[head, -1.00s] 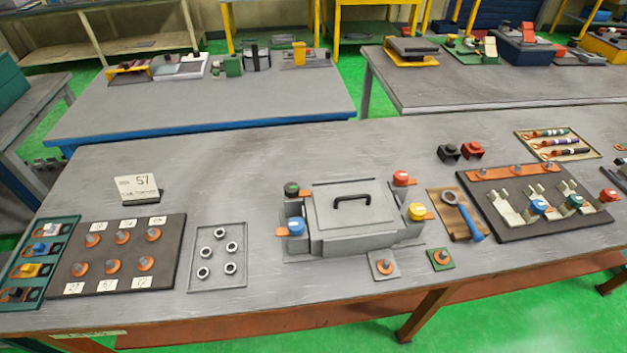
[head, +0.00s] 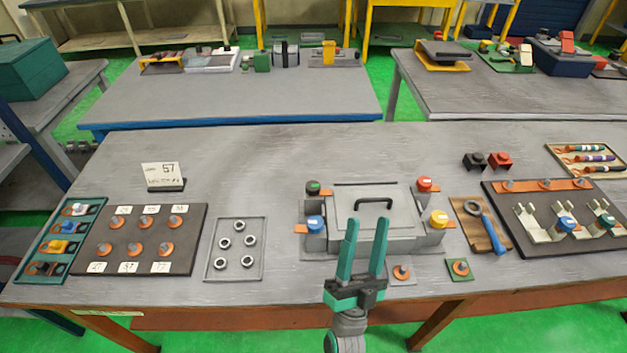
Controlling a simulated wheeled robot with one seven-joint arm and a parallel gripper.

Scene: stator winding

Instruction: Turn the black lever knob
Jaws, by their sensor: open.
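No part is plainly marked as the black lever knob. The nearest match is a dark round knob (head: 312,188) with a green top at the back left corner of the grey box (head: 345,228). A black handle (head: 373,202) is on the box's lid. A blue knob (head: 315,223), a red knob (head: 424,184) and a yellow knob (head: 438,218) stand at the box's other corners. My gripper (head: 366,224) is in front of the box, fingers pointing away, open and empty. It hides part of the box's front.
A tray with several nuts (head: 209,262) lies left of the box. Right are a blue-handled wrench (head: 487,230), a dark lever board (head: 519,245), and black (head: 474,161) and red (head: 500,161) blocks. The bench behind the box is clear.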

